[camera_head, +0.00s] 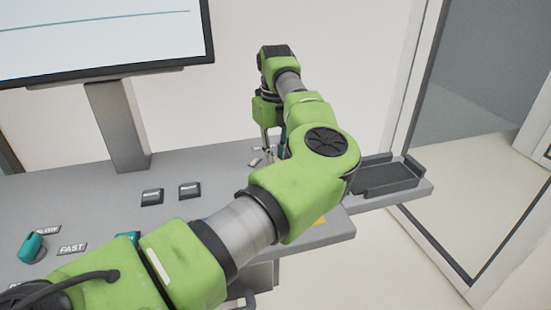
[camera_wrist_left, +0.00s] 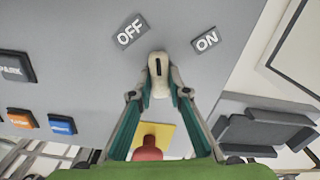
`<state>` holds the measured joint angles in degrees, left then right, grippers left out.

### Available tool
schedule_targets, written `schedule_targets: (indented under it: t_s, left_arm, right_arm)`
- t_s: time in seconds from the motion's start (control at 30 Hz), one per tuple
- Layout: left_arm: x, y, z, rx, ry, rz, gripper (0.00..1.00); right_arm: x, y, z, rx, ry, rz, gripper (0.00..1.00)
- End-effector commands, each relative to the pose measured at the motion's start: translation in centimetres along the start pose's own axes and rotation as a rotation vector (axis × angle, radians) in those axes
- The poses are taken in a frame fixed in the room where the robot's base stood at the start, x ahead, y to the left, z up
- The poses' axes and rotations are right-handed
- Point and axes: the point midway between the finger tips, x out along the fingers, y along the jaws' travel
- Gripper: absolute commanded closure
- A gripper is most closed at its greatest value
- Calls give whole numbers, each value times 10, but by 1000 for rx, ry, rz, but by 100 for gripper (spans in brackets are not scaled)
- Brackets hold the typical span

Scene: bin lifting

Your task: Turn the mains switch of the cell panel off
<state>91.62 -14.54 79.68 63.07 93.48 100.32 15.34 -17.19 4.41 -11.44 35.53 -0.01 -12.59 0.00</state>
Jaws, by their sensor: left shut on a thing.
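The mains switch (camera_wrist_left: 158,75) is a pale knob with a dark mark on the grey panel (camera_wrist_left: 75,30) in the left wrist view. The OFF label (camera_wrist_left: 130,31) is above left of it and the ON label (camera_wrist_left: 206,40) above right. The dark mark points up the picture, and I cannot tell which label it is set to. My left gripper (camera_wrist_left: 159,92) is shut on the knob, one teal finger on each side. In the head view my left gripper (camera_head: 268,146) is at the panel's far edge, mostly hidden by my arm. My right gripper is not in view.
A red push button (camera_wrist_left: 150,148) on a yellow plate lies between my fingers' bases. Orange (camera_wrist_left: 22,118) and blue (camera_wrist_left: 62,124) buttons are to the left. A teal selector knob (camera_head: 32,247), a monitor (camera_head: 100,35) and a dark tray (camera_head: 390,178) stand around the desk.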

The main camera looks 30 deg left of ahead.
Motion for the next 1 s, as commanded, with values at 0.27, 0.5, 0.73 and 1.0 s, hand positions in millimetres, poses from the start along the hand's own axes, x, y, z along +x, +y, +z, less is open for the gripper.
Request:
schedule_targets:
  t_s: [0.27, 0.5, 0.73, 1.0]
  left_arm:
    - [-1, -1, 1, -249, -3, -3, 100]
    - [-2, -1, 1, -416, -3, -3, 100]
    - [-2, 0, 1, -512, -4, -3, 100]
    - [-2, 0, 1, -553, -4, -3, 100]
  right_arm:
    - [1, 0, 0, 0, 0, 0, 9]
    - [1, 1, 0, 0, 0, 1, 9]
    - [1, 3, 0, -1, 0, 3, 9]
    - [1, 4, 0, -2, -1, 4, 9]
